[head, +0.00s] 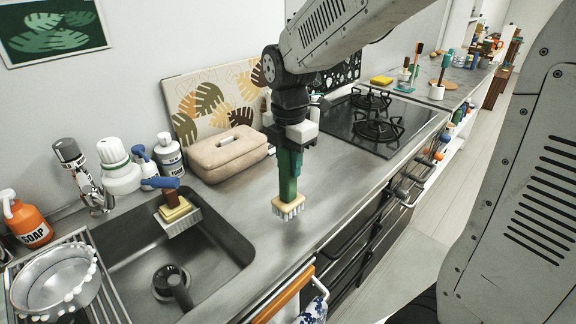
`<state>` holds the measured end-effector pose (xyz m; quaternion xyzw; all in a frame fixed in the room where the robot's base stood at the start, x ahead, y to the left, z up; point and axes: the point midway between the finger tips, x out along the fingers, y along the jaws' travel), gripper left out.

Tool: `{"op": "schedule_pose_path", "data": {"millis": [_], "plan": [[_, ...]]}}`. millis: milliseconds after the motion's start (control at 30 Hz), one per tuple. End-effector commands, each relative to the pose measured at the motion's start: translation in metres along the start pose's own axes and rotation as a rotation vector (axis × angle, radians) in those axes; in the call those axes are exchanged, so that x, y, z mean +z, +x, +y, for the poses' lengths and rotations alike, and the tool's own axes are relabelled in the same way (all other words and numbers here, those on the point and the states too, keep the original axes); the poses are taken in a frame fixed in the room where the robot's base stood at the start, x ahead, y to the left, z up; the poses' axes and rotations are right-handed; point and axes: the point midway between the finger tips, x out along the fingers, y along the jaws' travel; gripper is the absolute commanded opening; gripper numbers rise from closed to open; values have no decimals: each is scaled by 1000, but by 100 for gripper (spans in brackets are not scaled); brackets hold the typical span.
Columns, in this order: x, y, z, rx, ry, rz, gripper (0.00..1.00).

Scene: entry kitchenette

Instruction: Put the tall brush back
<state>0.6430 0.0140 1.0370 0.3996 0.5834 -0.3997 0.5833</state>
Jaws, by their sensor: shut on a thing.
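My gripper (291,150) points down over the counter, to the right of the sink, and is shut on a green-handled brush (288,184). The brush hangs upright with its pale wooden head and white bristles at the bottom. The bristles are close to the counter top; I cannot tell whether they touch it. The grip hides the top of the handle. Farther back at the right, a white cup (437,91) stands with a green-handled brush in it. A second small holder (404,76) beside it also has upright tools.
A beige box (228,152) and several soap bottles stand along the wall. The black stove (361,143) lies between my gripper and the cups. The counter around the held brush is clear.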

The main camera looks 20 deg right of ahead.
Motion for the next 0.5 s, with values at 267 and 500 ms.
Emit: {"op": "schedule_pose_path", "data": {"millis": [267, 500], "plan": [[17, 2, 19, 0, 1, 0, 2], [26, 26, 29, -4, 0, 1, 2]]}}
